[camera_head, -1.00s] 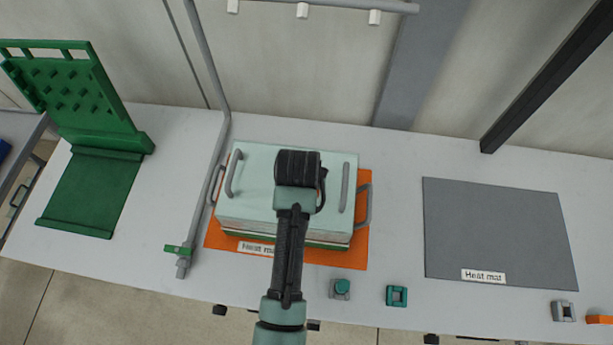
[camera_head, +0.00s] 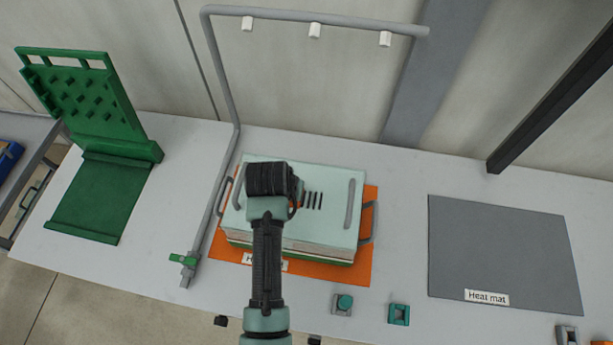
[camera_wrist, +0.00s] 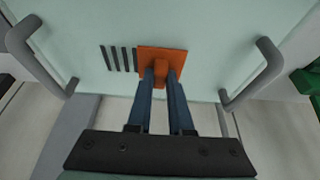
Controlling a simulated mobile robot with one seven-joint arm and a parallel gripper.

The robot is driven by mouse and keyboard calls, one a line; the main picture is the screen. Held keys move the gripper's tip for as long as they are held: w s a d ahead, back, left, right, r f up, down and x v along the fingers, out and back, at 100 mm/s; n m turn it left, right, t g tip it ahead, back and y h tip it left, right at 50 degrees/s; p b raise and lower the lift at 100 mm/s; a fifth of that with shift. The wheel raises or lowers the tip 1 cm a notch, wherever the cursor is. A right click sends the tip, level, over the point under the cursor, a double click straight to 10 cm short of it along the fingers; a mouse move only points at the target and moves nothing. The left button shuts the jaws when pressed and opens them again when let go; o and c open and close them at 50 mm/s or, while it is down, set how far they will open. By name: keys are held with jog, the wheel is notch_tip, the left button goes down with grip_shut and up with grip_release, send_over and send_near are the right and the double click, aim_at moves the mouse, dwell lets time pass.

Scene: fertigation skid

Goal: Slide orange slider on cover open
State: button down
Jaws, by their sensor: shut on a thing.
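The pale green cover (camera_head: 325,188) lies on top of a box-shaped unit on the orange mat in the head view. It has a grey handle at each side. In the wrist view, the orange slider (camera_wrist: 176,54) is a flat square plate with a raised grip on the cover (camera_wrist: 215,30). My gripper (camera_wrist: 161,72) is shut on the slider's raised grip, one blue finger on each side. Dark vent slots (camera_wrist: 118,58) lie uncovered to the left of the slider. In the head view, my wrist hides the slider, and the slots (camera_head: 313,200) show to the right of it.
An orange heat mat (camera_head: 368,252) lies under the unit. A bare grey heat mat (camera_head: 500,250) is at the right. A green hinged rack (camera_head: 85,200) stands open at the left. A grey pipe frame (camera_head: 228,170) rises beside the unit.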

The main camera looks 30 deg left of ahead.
jog(key=shift+s+a, duration=0.1)
jog(key=shift+a, duration=0.3)
jog(key=c, duration=0.8)
grip_release()
jog(key=shift+d, duration=0.1)
jog(key=b+v, duration=0.1)
jog(key=v, duration=1.2)
